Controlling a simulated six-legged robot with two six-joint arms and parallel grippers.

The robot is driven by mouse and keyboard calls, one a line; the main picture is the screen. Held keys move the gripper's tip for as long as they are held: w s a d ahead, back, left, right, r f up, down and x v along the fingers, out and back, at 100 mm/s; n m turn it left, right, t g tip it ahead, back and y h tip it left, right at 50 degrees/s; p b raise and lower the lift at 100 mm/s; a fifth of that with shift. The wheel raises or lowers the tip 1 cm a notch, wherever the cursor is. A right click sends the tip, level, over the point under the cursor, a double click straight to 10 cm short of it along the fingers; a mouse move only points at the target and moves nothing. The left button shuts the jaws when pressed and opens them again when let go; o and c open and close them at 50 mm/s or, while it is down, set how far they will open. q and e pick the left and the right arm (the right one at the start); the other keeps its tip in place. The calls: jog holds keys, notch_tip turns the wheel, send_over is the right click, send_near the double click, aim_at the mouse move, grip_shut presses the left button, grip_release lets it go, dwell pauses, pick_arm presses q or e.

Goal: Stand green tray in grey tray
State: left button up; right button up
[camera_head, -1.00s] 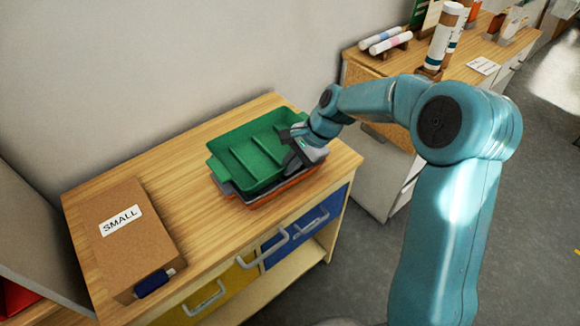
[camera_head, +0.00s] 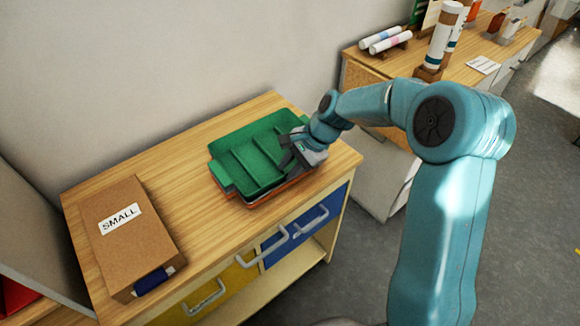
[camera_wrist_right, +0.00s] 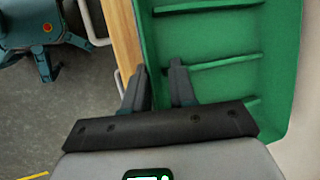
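The green tray (camera_head: 248,160), with ridges across its floor, sits level in the grey tray (camera_head: 228,191), of which only a thin dark rim shows. An orange tray (camera_head: 272,194) shows under them on the wooden table. My right gripper (camera_head: 287,152) is at the green tray's right end. In the right wrist view its two fingers (camera_wrist_right: 158,84) stand apart, one on each side of the green tray's wall (camera_wrist_right: 146,60), with a gap between them. How fully the green tray is seated is hard to tell. My left gripper is not in view.
A cardboard box (camera_head: 125,235) marked SMALL lies on the left of the table (camera_head: 185,165). Bare wood lies between box and trays. A wall stands behind. A second table (camera_head: 480,75) with paper rolls stands at the back right.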

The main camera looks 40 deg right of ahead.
jog(key=shift+s+f, duration=0.3)
jog(key=shift+f, duration=0.1)
jog(key=shift+r, duration=0.3)
jog(key=shift+w+d+r+p, duration=0.15)
jog(key=shift+r+p, duration=0.15)
jog(key=shift+r, duration=0.05)
jog(key=v, duration=1.1)
jog(key=shift+r, duration=0.4)
jog(key=shift+w+d, duration=0.15)
